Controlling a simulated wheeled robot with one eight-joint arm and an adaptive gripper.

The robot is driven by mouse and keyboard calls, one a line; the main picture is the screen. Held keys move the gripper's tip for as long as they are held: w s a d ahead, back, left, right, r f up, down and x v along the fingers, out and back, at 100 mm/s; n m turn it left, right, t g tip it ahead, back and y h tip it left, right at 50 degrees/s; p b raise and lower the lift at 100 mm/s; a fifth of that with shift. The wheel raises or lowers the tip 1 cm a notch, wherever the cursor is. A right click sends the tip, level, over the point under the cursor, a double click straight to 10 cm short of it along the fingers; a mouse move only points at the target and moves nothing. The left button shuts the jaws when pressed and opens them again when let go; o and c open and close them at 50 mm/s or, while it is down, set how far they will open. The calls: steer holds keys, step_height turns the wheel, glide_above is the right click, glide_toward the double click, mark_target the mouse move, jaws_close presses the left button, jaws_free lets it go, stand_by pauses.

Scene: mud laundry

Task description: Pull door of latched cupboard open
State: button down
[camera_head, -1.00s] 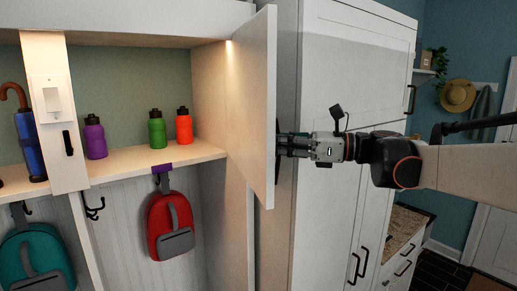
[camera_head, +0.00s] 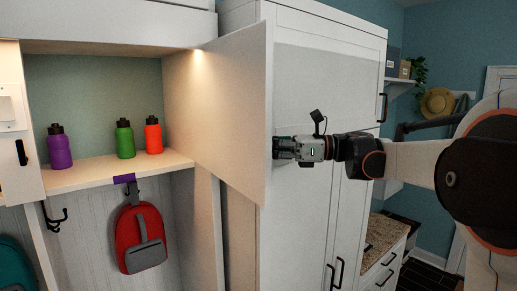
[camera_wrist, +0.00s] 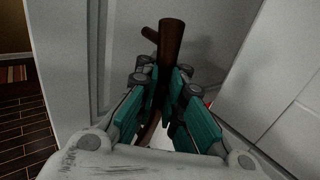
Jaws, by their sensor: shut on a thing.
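The cupboard door (camera_head: 238,118) is a pale panel standing wide open at the right side of the lit cupboard, its inner face towards the head camera. My gripper (camera_head: 277,148) is at the door's outer side, by its free edge; the door partly hides the fingertips. In the wrist view, my gripper (camera_wrist: 163,85) has its teal fingers closed around a dark brown handle (camera_wrist: 172,45). The handle's lower part is partly hidden between the fingers.
Purple (camera_head: 59,150), green (camera_head: 124,140) and red (camera_head: 153,136) bottles stand on the open shelf (camera_head: 80,178). A red backpack (camera_head: 140,238) hangs below. A tall white cabinet (camera_head: 325,100) stands close behind the door and my gripper.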

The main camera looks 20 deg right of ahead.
steer(key=c, duration=2)
jaws_free()
steer(key=shift+f, duration=0.1)
steer(key=o, duration=0.3)
steer(key=shift+s+d, duration=0.25)
steer(key=shift+s, duration=0.05)
steer(key=shift+w+a, duration=0.15)
steer(key=v, duration=1.2)
